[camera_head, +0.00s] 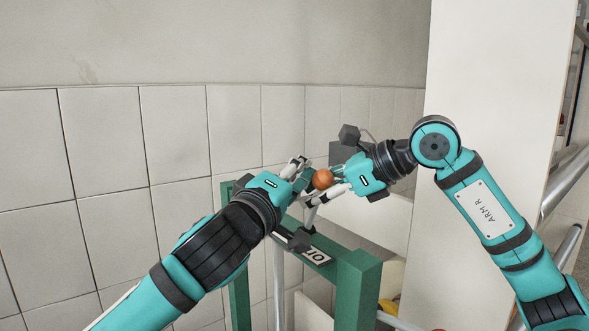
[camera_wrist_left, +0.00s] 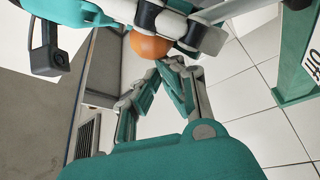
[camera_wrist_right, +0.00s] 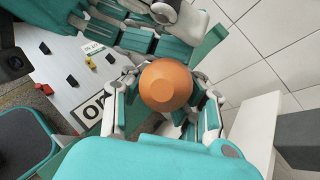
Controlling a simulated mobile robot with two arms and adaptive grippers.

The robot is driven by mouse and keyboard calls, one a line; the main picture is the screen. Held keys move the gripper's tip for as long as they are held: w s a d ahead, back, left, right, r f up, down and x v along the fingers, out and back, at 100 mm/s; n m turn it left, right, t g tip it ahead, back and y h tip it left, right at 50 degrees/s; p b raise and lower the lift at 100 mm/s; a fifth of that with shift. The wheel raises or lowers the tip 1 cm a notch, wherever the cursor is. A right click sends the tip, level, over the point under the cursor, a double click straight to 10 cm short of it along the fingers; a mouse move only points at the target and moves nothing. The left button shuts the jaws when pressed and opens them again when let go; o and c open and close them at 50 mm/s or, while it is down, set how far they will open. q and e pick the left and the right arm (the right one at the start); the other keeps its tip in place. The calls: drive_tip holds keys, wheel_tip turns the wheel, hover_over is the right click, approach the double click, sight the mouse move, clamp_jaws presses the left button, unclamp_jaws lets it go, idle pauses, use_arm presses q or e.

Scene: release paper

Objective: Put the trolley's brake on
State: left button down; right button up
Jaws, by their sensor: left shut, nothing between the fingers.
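The trolley's green frame (camera_head: 358,285) stands in front of me and carries a black-and-white label (camera_head: 316,255). An orange ball knob (camera_head: 323,179) is above the frame; it also shows in the right wrist view (camera_wrist_right: 166,85) and the left wrist view (camera_wrist_left: 150,45). My right gripper (camera_head: 328,180) has its fingers on both sides of the knob and appears shut on it; the knob hides the fingertips. My left gripper (camera_head: 304,168) is shut and empty, its tips close beside the knob. What the knob is fixed to is mostly hidden.
A tiled wall (camera_head: 110,150) stands behind on the left, and a tall white panel (camera_head: 490,90) on the right. The right wrist view shows a pale surface (camera_wrist_right: 55,58) with several small dark, red and yellow pieces. My two grippers are very close together.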

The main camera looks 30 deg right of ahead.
drive_tip(key=o, duration=0.6)
drive_tip(key=shift+s+d+r, duration=0.1)
drive_tip(key=shift+d+r, duration=0.05)
drive_tip(key=shift+r, duration=0.05)
drive_tip(key=shift+o, duration=0.2)
drive_tip(key=shift+r, duration=0.1)
